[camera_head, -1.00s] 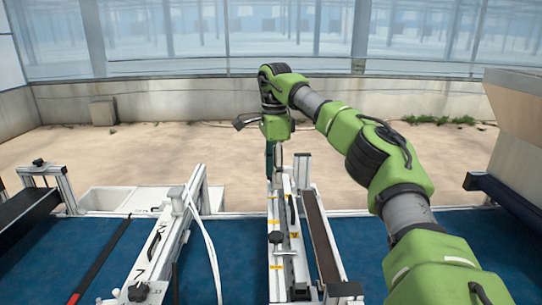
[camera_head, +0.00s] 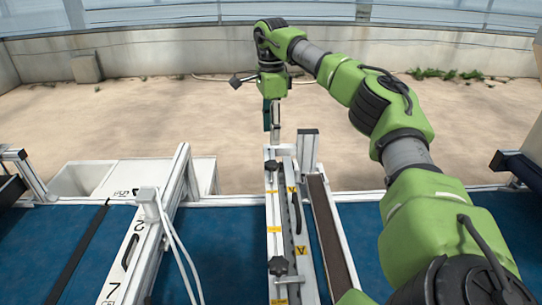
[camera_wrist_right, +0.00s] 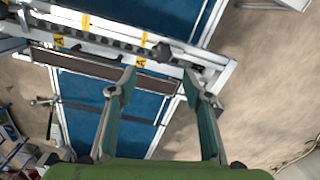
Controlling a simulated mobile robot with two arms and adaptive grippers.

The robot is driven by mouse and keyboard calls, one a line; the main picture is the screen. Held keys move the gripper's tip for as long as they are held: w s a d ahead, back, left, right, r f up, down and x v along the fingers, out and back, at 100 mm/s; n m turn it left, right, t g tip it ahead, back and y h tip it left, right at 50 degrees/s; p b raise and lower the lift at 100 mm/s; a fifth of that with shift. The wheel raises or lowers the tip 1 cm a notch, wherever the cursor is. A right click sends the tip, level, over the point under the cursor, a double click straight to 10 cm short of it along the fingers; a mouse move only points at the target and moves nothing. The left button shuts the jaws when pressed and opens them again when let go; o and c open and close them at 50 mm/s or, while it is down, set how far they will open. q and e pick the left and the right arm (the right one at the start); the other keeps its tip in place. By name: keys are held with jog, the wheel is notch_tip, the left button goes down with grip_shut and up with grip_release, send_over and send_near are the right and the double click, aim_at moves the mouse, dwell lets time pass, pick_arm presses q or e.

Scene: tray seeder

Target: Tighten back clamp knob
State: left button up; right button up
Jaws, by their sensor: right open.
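The back clamp knob (camera_head: 271,165), small and black, sits near the far end of the silver clamp rail (camera_head: 273,210) in the head view. In the right wrist view the dark knob (camera_wrist_right: 162,52) is just beyond the fingertips, roughly between them. My right gripper (camera_head: 271,128) hangs above and past the rail's far end. In the right wrist view its green-grey fingers (camera_wrist_right: 160,82) are spread with nothing between them, apart from the knob. A second black knob (camera_head: 278,265) is on the near part of the rail. My left gripper is in neither view.
A dark brown strip (camera_head: 330,235) runs beside the rail, with an upright post (camera_head: 308,150) at its far end. Another metal frame (camera_head: 150,230) with white cables stands to the left. A white basin (camera_head: 85,178) lies beyond the blue surface (camera_head: 215,235). Sandy floor is open behind.

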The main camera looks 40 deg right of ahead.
aim_at(271, 162)
jog(key=f+p, duration=0.1)
jog(key=f, duration=0.2)
jog(key=f+p, duration=0.1)
jog(key=f, duration=0.2)
jog(key=f+p, duration=0.1)
jog(key=f, duration=0.2)
jog(key=shift+w+d+f, duration=0.2)
jog(key=shift+d+f, duration=0.05)
jog(key=shift+f, duration=0.1)
jog(key=shift+s+a+f, duration=0.1)
jog(key=shift+a+f, duration=0.05)
jog(key=shift+f, duration=0.4)
jog(key=c, duration=1.1)
